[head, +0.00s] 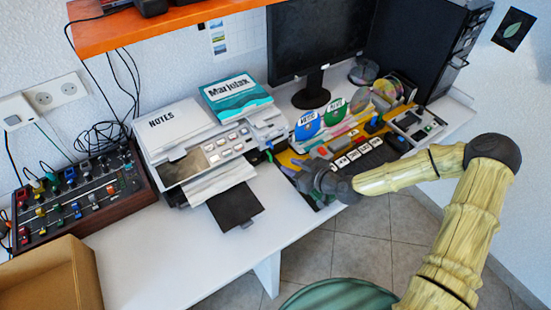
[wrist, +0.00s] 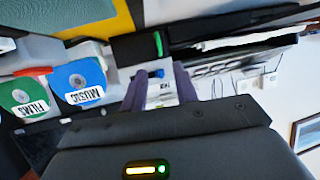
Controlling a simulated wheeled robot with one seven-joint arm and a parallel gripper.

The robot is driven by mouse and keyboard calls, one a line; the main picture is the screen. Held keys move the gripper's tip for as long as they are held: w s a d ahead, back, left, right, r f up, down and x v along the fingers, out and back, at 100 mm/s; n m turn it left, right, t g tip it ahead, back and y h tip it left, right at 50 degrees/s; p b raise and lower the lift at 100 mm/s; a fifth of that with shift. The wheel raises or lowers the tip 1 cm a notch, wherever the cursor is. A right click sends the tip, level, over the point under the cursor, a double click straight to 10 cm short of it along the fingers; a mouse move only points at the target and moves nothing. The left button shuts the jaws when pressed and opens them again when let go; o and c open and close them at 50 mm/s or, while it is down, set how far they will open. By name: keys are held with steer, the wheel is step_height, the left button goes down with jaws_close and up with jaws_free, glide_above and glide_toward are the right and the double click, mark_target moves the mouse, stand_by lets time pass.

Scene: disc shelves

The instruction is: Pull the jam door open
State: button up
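The white printer (head: 205,150) stands on the desk, with a panel of pale buttons and a dark flap hanging at its front. No part is clearly labelled as the jam door, and I cannot tell which panel it is. My gripper (head: 300,174) is beside the printer's right end, low over the desk. In the wrist view my gripper (wrist: 161,88) shows two purple fingers apart, with a small white labelled part (wrist: 163,95) visible between them. A blue tab (wrist: 156,73) and a black block with a green strip (wrist: 158,43) lie just beyond the fingertips. I see no firm grasp.
A blue MUSIC disc (head: 308,125) and green FILMS disc (head: 335,112) stand right of the printer, near a monitor (head: 320,40). A mixer box (head: 78,197) and cardboard box (head: 52,275) are at left.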

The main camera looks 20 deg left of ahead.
mark_target(278, 152)
steer(key=x, duration=0.8)
steer(key=shift+w+a+f, duration=0.1)
jaws_close()
